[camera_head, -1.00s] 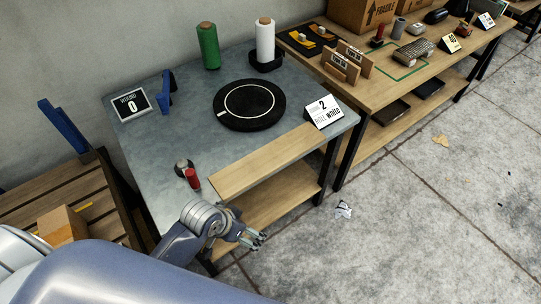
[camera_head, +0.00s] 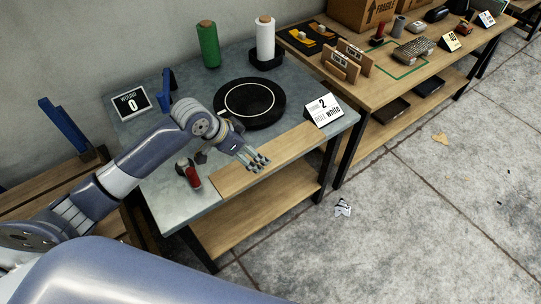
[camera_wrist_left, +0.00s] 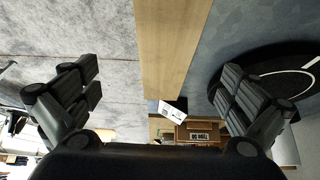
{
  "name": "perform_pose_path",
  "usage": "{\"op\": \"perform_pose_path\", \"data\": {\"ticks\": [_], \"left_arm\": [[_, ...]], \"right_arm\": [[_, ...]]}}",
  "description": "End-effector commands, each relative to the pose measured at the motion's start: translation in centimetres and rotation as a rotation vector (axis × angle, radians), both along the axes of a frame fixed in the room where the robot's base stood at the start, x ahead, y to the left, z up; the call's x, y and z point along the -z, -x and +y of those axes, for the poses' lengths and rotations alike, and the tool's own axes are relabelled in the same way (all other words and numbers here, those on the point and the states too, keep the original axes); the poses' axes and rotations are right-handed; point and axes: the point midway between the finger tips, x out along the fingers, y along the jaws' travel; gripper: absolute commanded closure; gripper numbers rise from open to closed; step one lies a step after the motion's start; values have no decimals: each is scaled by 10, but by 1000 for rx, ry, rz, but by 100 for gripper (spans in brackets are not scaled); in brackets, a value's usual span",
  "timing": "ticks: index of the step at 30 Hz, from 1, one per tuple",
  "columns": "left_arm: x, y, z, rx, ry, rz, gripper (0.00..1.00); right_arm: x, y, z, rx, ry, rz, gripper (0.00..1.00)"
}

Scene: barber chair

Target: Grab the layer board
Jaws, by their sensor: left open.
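The layer board appears to be the long pale wooden strip (camera_head: 278,160) along the front edge of the grey table (camera_head: 190,105). It also shows in the left wrist view (camera_wrist_left: 170,45), running between the two fingers. My left gripper (camera_head: 256,161) reaches in from the left above the board and hides part of it. In the left wrist view the gripper's (camera_wrist_left: 156,78) fingers are spread wide, one on each side of the board, with nothing between them. Contact with the board cannot be seen. My right gripper is not in view.
A black turntable (camera_head: 262,100) lies behind the board. A red-handled tool (camera_head: 191,175) is left of the gripper. A white sign (camera_head: 323,111) stands at the board's far end. Green (camera_head: 207,45) and white (camera_head: 265,38) rolls stand behind. The floor at right is mostly clear.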

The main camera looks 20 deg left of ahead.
Motion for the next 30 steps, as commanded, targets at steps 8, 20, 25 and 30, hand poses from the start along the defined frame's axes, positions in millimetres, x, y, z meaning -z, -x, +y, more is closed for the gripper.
{"op": "perform_pose_path", "data": {"ticks": [8,20,25,30], "left_arm": [[19,-22,-4,-5,6,-3,0],[49,-39,-16,-5,5,-4,0],[66,-50,-24,-5,4,-4,0],[81,-56,-29,-5,3,-4,0]], "right_arm": [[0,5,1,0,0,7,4],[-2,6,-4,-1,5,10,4],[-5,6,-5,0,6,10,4],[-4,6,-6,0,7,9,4]]}}
